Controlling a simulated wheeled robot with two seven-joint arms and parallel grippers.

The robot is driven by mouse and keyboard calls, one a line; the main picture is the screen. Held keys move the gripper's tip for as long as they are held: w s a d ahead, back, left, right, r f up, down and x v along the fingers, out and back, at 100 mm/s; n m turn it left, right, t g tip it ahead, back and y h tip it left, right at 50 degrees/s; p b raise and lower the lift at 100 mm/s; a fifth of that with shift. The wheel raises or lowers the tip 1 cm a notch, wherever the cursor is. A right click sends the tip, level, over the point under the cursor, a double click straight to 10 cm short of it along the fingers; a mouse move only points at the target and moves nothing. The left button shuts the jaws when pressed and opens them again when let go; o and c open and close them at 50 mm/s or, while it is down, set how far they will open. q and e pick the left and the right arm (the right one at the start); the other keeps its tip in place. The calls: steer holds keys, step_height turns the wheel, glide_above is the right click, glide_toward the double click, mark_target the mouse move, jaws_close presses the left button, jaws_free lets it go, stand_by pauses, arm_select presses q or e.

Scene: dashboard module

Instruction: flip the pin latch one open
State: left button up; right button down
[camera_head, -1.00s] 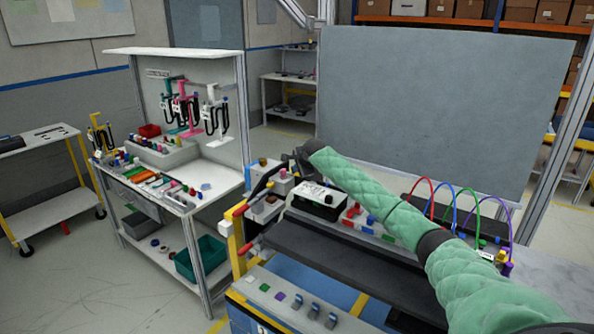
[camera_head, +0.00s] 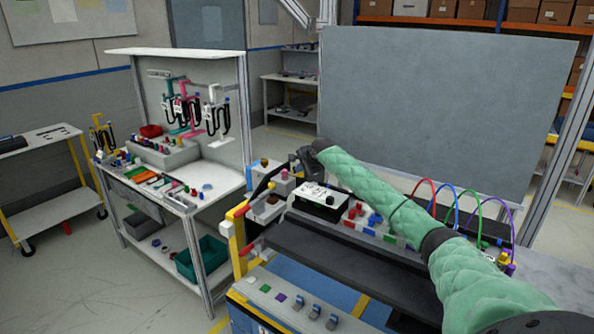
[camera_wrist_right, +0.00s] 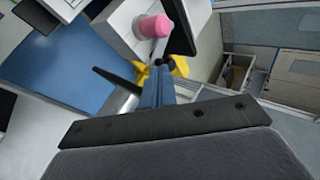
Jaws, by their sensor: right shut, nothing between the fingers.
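My right gripper (camera_head: 301,163) is at the left end of the dashboard module, beside small grey blocks with coloured knobs. In the right wrist view its narrow fingers (camera_wrist_right: 160,84) are shut and empty. A pink knob (camera_wrist_right: 153,26) on a pale block stands just beyond the fingertips there, with a gap in the picture. In the head view the pink-topped block (camera_head: 284,174) is left of the gripper. A second block has a brown knob (camera_head: 270,198). I cannot tell which part is pin latch one or how it stands. My left gripper is out of view.
Coloured cables (camera_head: 455,200) arch at the module's right. A yellow post (camera_head: 236,240) stands at its left edge. A white shelf cart (camera_head: 205,184) is farther left. A grey panel (camera_head: 440,110) stands behind.

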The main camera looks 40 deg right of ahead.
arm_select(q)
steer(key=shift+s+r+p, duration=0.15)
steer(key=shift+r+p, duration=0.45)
arm_select(e)
steer(key=shift+s+a, duration=0.2)
steer(key=shift+a, duration=0.6)
